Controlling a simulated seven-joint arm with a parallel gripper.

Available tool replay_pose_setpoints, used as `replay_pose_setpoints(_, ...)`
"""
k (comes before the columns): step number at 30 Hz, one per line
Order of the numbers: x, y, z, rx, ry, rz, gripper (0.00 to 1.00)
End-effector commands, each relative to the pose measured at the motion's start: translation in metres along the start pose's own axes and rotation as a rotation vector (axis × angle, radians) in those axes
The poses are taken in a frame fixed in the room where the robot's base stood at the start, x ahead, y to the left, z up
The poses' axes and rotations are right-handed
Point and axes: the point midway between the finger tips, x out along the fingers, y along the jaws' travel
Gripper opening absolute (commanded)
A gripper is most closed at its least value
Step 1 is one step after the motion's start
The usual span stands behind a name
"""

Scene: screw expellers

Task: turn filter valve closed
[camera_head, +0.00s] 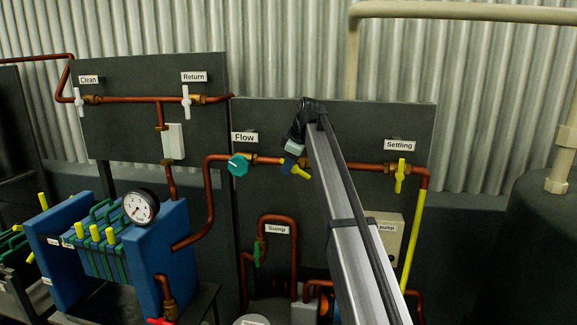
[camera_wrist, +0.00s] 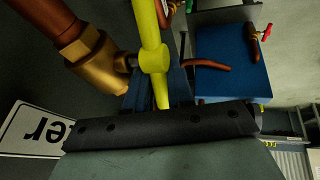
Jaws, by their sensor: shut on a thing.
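The filter valve has a yellow handle (camera_head: 301,172), seen in the head view on the copper pipe in the middle of the right dark panel. In the wrist view the yellow handle (camera_wrist: 153,58) crosses the picture upright, beside a brass fitting (camera_wrist: 100,68). A white label (camera_wrist: 35,130), upside down and cut off, shows "ter". My gripper (camera_head: 289,162) is at this valve, shut on the handle; in the wrist view blue finger parts flank it (camera_wrist: 160,92). My arm and gripper hide much of the valve and its label in the head view.
A teal knob (camera_head: 238,165) under the "Flow" label sits just left of my gripper. The yellow Settling valve (camera_head: 400,176) is to the right on the same pipe. A blue filter press (camera_head: 165,245) with a gauge (camera_head: 140,207) stands at lower left. A copper loop (camera_head: 277,225) lies below.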

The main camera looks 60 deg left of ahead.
Motion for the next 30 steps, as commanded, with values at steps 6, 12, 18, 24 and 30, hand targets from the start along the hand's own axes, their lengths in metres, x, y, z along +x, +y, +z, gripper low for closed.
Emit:
replay_pose_setpoints(6, -0.001, 0.000, 0.001, 0.009, 0.032, -0.002, 0.00)
replay_pose_setpoints(12, -0.004, 0.000, 0.003, 0.036, 0.133, -0.005, 0.00)
replay_pose_setpoints(18, -0.007, 0.000, 0.005, 0.081, 0.298, -0.012, 0.00)
replay_pose_setpoints(24, -0.010, 0.002, 0.008, 0.131, 0.482, -0.018, 0.00)
replay_pose_setpoints(30, -0.013, 0.003, 0.011, 0.178, 0.660, -0.025, 0.00)
